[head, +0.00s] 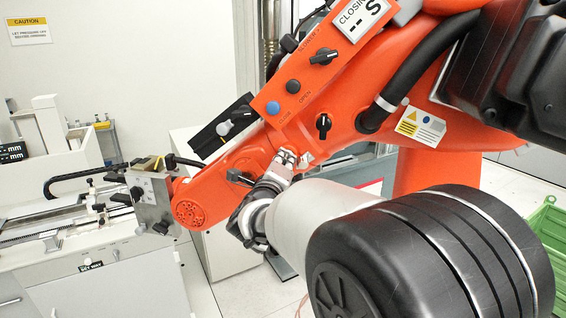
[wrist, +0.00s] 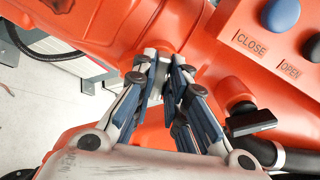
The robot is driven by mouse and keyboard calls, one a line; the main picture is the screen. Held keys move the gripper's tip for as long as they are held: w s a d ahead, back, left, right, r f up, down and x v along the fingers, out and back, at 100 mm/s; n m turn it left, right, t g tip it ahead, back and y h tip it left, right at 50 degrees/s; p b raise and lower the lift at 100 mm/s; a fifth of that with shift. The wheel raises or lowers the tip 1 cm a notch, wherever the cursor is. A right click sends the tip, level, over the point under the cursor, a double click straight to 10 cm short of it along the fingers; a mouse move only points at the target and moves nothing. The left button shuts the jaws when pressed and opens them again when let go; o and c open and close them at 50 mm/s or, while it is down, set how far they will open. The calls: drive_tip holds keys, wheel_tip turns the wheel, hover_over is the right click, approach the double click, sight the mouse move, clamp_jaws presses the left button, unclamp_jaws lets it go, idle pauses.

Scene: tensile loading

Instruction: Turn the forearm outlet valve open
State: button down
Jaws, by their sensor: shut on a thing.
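The orange forearm (head: 345,95) slopes across the head view, with a panel carrying a blue CLOSE button (head: 273,107) and a black OPEN button (head: 293,86). My gripper (head: 285,165) reaches to the forearm's underside edge, below this panel. In the wrist view my gripper (wrist: 168,85) has its fingertips drawn together on a small pale metal fitting, apparently the forearm outlet valve (wrist: 163,62). The fingertips hide most of it, so its handle angle cannot be told. A black lever knob (wrist: 250,120) stands to the right of the fingers, apart from them.
Another black knob (head: 323,56) sits higher on the panel, and a thick black hose (head: 425,60) runs along the forearm. A metal clamp block (head: 152,196) is at the arm's left end. A white bench machine (head: 90,255) stands left, a green crate (head: 545,235) right.

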idle(0.4)
drive_tip(key=n, duration=1)
drive_tip(key=shift+f, duration=0.1)
drive_tip(key=n+p, duration=0.1)
drive_tip(key=n, duration=0.5)
drive_tip(key=shift+n+p, duration=0.3)
drive_tip(key=shift+n, duration=0.1)
drive_tip(key=n+p, duration=0.2)
drive_tip(key=n, duration=0.2)
drive_tip(key=shift+d+n, duration=0.1)
drive_tip(key=shift+n, duration=0.3)
drive_tip(key=shift+f+n, duration=0.1)
drive_tip(key=shift+n, duration=0.2)
drive_tip(key=c, duration=1.6)
unclamp_jaws()
